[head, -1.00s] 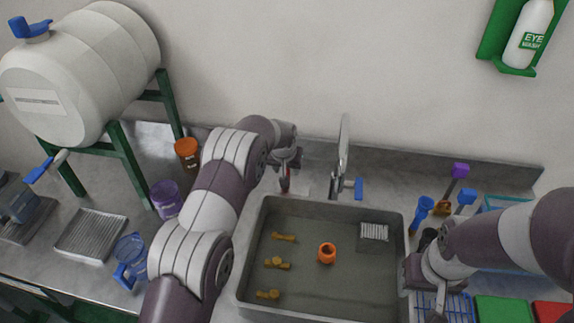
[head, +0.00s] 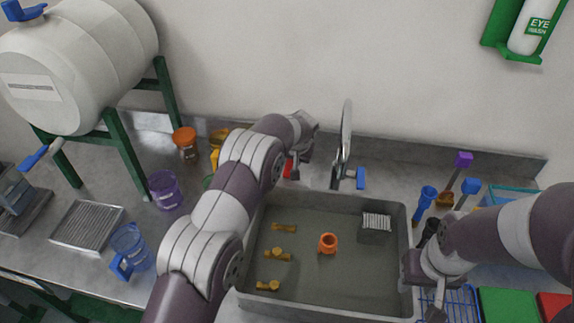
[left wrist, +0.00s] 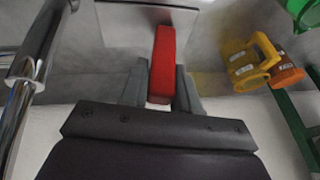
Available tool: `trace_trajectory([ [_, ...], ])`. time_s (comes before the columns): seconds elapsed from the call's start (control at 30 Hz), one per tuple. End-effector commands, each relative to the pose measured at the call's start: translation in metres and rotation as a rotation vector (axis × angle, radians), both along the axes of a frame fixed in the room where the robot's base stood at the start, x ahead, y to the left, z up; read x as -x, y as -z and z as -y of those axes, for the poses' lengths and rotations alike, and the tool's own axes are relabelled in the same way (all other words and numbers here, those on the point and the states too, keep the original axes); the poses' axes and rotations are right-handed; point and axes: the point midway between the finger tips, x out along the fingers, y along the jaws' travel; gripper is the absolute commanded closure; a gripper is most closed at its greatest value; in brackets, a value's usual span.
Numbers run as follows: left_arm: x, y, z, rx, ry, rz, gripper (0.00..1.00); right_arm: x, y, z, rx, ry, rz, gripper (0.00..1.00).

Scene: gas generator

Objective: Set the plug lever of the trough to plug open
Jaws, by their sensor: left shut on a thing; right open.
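The grey trough (head: 345,283) is set in the counter, with a grated block (head: 376,228) in its far right corner. A red lever (head: 289,168) shows behind the trough's far left corner, mostly hidden by my left arm. My left gripper (head: 297,158) is shut on it. In the left wrist view the red lever handle (left wrist: 162,62) sits between both fingers (left wrist: 160,90), in front of a pale plate. My right gripper (head: 430,290) is open at the trough's right edge, partly cut off by the frame.
A faucet (head: 345,145) with a blue handle stands just right of my left gripper. An orange ring piece (head: 328,243) and several brass fittings lie in the trough. Cups and a blue jug (head: 130,247) stand left; brushes and a blue rack are right.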

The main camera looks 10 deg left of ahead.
Motion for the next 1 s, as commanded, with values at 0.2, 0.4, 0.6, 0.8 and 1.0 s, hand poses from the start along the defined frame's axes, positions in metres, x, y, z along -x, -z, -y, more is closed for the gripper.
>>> trace_trajectory([
  [0.2, 0.000, 0.005, 0.017, -0.238, 0.003, 0.002, 1.00, 0.001, 0.030, 0.000, 0.000, 0.000, -0.002, 0.57],
  [0.4, 0.000, 0.008, 0.018, -0.300, -0.003, 0.002, 1.00, 0.000, 0.025, 0.000, 0.000, 0.000, 0.000, 0.57],
  [0.6, 0.000, 0.008, 0.018, -0.298, -0.002, 0.002, 0.67, 0.000, 0.025, 0.000, 0.000, 0.000, -0.001, 0.57],
  [0.8, 0.000, 0.008, 0.018, -0.297, -0.003, 0.003, 0.49, 0.000, 0.025, 0.000, 0.000, 0.000, -0.001, 0.57],
  [1.0, -0.001, 0.008, 0.016, -0.276, -0.004, 0.003, 0.49, 0.000, 0.030, 0.000, 0.000, 0.000, -0.001, 0.57],
])
